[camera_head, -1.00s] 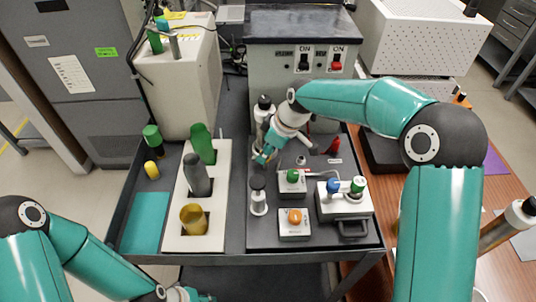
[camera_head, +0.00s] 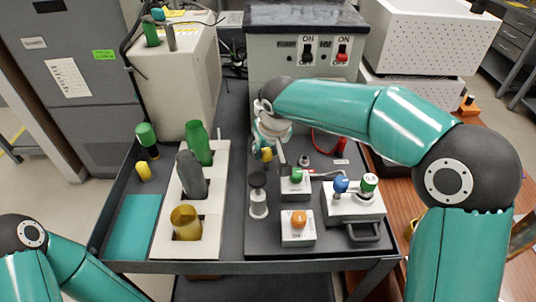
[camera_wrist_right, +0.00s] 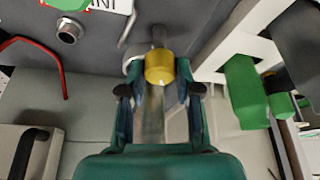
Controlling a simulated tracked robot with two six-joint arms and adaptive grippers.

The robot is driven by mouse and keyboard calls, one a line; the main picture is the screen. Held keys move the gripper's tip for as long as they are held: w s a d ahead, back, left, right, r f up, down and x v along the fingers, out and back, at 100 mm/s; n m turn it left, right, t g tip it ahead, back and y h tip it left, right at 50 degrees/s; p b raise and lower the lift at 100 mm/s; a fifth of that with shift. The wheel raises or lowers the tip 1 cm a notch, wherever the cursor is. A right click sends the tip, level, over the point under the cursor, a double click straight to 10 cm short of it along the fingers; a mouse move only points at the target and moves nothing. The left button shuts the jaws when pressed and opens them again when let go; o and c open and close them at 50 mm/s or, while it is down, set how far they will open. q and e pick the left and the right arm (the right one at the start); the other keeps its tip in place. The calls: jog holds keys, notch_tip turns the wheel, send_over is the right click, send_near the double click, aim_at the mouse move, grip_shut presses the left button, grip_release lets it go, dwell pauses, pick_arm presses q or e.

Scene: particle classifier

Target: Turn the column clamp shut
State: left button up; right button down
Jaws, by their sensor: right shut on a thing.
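My right gripper (camera_head: 268,153) reaches over the back of the dark cart tray. It is shut on a yellow knob (camera_wrist_right: 160,67), which looks like part of the column clamp. In the right wrist view the knob sits between both fingertips, with a grey metal rod (camera_wrist_right: 158,38) beyond it. In the head view the yellow knob (camera_head: 267,154) shows only as a small patch at the fingertips. The rest of the clamp and the column are mostly hidden by my right arm and hand. My left arm enters at the lower left, with its gripper out of view.
A white rack (camera_head: 165,243) with green, grey and amber vessels stands left of the gripper. A black-topped white cylinder (camera_head: 259,200), a green-button box (camera_head: 295,186), an orange-button box (camera_head: 298,235) and a two-knob unit (camera_head: 353,207) stand nearer. A control cabinet (camera_head: 300,92) stands behind.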

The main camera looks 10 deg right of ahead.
jog(key=shift+r+m, duration=0.1)
jog(key=shift+m, duration=0.4)
jog(key=c, duration=1.1)
grip_release()
jog(key=v, duration=1.1)
jog(key=shift+s+r, duration=0.25)
jog(key=shift+r, duration=0.1)
jog(key=shift+a, duration=0.15)
